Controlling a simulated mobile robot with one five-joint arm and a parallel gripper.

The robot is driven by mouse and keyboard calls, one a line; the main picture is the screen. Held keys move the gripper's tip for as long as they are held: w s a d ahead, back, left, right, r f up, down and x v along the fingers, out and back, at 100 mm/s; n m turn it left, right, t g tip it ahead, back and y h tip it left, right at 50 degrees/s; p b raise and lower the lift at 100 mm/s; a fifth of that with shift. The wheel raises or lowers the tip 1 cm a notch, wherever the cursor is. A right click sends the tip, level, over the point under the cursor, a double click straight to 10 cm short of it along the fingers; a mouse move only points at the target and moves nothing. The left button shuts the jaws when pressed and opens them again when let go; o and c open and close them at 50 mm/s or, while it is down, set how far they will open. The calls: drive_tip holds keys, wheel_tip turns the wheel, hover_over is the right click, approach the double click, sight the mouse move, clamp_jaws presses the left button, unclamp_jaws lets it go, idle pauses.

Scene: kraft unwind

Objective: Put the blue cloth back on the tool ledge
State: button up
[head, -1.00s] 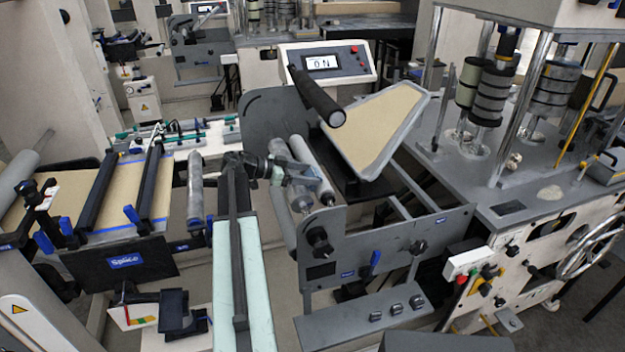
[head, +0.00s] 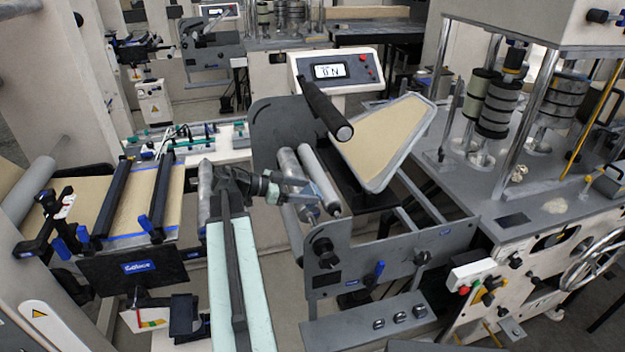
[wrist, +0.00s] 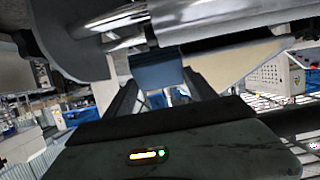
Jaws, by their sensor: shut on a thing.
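The blue cloth (wrist: 157,72) shows as a flat blue patch between the dark fingers of my gripper (wrist: 159,84) in the wrist view. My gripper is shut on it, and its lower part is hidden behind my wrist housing. A grey ledge (head: 345,338) with several small dark fittings runs low at the front of the unwind stand; I cannot tell if this is the tool ledge.
The grey side plates (head: 375,262) and rollers of the stand are close to my arm. The splice table (head: 140,205) is at left, and a press with columns (head: 497,105) at right.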

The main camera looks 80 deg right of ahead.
drive_tip(key=w+a, duration=0.1)
drive_tip(key=a, duration=0.6)
wheel_tip(320, 180, up, 6)
drive_tip(key=p, duration=0.5)
drive_tip(key=shift+p, duration=0.4)
